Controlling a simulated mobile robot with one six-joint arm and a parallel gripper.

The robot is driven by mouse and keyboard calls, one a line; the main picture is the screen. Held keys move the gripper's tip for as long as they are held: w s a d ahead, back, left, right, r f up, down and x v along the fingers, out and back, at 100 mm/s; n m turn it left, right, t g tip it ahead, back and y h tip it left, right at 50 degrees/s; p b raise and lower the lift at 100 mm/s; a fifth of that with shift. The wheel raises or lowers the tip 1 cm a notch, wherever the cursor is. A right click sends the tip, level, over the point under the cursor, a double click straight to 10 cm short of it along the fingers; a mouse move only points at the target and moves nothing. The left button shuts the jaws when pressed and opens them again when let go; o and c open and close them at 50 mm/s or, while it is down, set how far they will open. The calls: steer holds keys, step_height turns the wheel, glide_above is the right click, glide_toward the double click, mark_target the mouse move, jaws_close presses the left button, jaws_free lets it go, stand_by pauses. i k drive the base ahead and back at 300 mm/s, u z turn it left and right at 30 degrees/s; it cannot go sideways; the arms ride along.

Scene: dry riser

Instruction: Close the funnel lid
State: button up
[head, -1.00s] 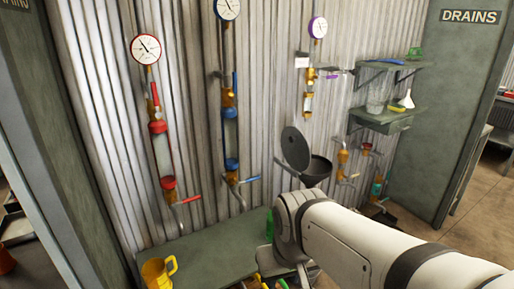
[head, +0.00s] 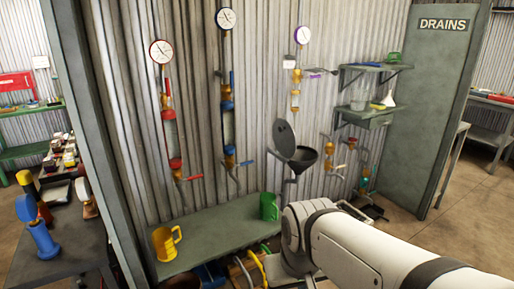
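The dark funnel (head: 303,160) is mounted on a pipe in front of the corrugated wall, right of the blue riser. Its round grey lid (head: 284,137) stands open, tilted up at the funnel's left side. My white arm reaches in from the lower right, in front of and below the funnel. My gripper is not visible; it is hidden by the arm or outside the picture.
A green bench (head: 215,232) below holds a yellow jug (head: 165,244) and a green jug (head: 268,206). Risers with gauges and coloured valve handles line the wall. A shelf (head: 366,116) with glassware and a white funnel stands right, beside the DRAINS panel (head: 428,110).

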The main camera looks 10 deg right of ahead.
mark_target(284, 135)
steer(key=u, duration=0.15)
steer(key=k, duration=0.15)
steer(key=z, duration=0.5)
steer(key=i, duration=1)
steer(key=k, duration=0.6)
steer(key=u, duration=0.3)
steer(key=i, duration=1.7)
steer(key=z, duration=0.5)
